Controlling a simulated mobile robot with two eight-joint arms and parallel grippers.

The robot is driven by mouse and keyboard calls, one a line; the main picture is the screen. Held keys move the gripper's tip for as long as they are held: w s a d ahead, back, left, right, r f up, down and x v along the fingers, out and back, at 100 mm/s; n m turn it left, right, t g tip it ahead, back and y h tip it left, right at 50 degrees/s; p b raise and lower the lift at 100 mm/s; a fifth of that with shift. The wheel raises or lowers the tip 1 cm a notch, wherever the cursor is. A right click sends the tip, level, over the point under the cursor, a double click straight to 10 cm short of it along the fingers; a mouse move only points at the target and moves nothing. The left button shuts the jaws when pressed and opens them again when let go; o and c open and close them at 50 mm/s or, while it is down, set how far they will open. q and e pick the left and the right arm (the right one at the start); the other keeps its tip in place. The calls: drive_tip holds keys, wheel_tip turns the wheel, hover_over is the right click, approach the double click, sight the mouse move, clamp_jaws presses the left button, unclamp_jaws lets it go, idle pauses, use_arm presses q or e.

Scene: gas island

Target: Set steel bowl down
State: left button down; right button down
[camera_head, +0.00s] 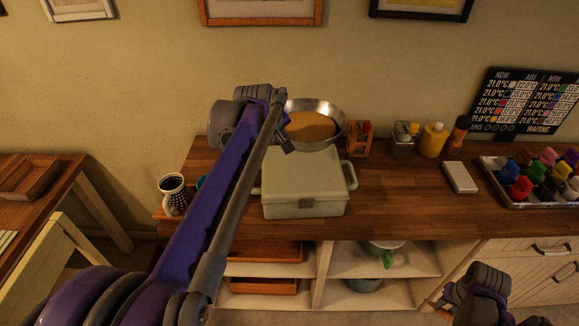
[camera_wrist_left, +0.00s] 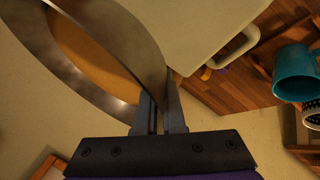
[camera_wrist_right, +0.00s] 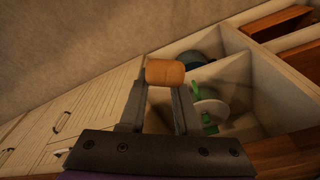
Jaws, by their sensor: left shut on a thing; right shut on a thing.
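The steel bowl (camera_head: 331,109) has an orange-brown inside or contents and shows behind the pale lidded box (camera_head: 305,177). My left gripper (camera_head: 284,143) is shut on its near left rim. The left wrist view shows the bowl (camera_wrist_left: 115,35) with its rim between the fingers (camera_wrist_left: 158,112). I cannot tell whether the bowl touches the counter; the box and my arm hide its lower part. My right gripper (camera_head: 447,294) is low at the front right. In the right wrist view its fingers (camera_wrist_right: 160,92) are shut on an orange-brown cylinder (camera_wrist_right: 165,72).
The wooden counter (camera_head: 400,195) carries a small wooden rack (camera_head: 359,139), yellow bottle (camera_head: 433,140), white block (camera_head: 460,177) and tray of coloured bottles (camera_head: 520,203) to the right. A patterned mug (camera_head: 173,193) stands left. Counter right of the box is mostly clear.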

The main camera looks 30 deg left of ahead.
use_arm(q)
drive_tip(key=shift+s+a+r, duration=0.15)
drive_tip(key=shift+s+a, duration=0.05)
drive_tip(key=shift+a, duration=0.1)
use_arm(e)
drive_tip(key=shift+s+a, duration=0.25)
drive_tip(key=shift+a, duration=0.1)
use_arm(q)
wheel_tip(320, 180, down, 5)
drive_tip(key=shift+d+f, duration=0.1)
drive_tip(key=shift+f, duration=0.05)
use_arm(e)
drive_tip(key=shift+f, duration=0.3)
use_arm(q)
drive_tip(key=shift+f+b, duration=0.3)
drive_tip(key=shift+f, duration=2)
use_arm(e)
drive_tip(key=shift+s+f, duration=0.15)
drive_tip(key=shift+f, duration=0.05)
use_arm(q)
drive_tip(key=c, duration=1.5)
unclamp_jaws()
drive_tip(key=shift+f, duration=0.2)
use_arm(e)
drive_tip(key=shift+f, duration=0.15)
use_arm(q)
drive_tip(key=o, duration=0.5)
drive_tip(key=shift+r, duration=0.1)
